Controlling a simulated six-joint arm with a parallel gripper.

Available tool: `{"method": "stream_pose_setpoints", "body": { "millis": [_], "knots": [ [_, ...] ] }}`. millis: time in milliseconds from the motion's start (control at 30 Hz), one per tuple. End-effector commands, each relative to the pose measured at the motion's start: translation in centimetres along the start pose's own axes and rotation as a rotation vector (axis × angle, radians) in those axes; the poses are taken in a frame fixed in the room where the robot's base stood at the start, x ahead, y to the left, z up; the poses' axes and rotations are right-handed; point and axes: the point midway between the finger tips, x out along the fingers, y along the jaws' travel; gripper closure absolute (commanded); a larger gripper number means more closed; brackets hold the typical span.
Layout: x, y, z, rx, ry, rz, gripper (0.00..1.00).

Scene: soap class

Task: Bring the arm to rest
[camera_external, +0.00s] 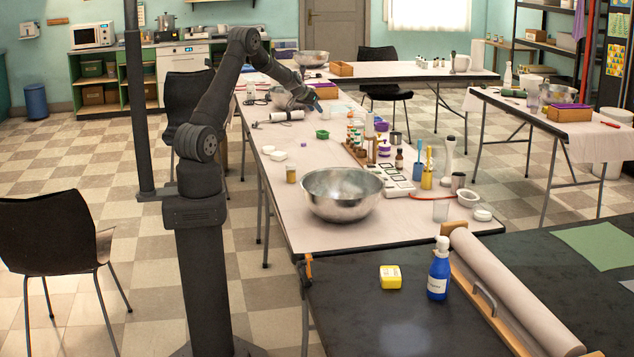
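My arm stands on its dark column at the left of the long covered table (284,219) and reaches over it. My gripper (312,104) is small in the picture, above the far part of this table, with its tip angled down. A small blue-green patch shows at the gripper's tip, too small to identify. I cannot tell whether the fingers are open or shut, or whether they hold anything. A white roll on a dark holder (285,116) lies on the table just below and left of the gripper.
A large steel bowl (341,194) stands at the near part of the table. Bottles and small jars (383,140) crowd its right side.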

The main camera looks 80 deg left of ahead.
Motion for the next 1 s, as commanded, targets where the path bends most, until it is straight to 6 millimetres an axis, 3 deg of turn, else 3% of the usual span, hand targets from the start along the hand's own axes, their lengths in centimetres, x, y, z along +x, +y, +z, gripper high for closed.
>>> {"method": "stream_pose_setpoints", "body": {
  "millis": [467, 700, 1000],
  "knots": [
    [-6.9, 0.0, -7.0, 0.001, 0.004, -0.002, 0.62],
    [-7.0, 3.6, -7.6, 0.035, -0.001, 0.034, 0.62],
    [-6.9, 5.1, -7.7, 0.049, -0.001, 0.048, 0.62]
  ]
}}
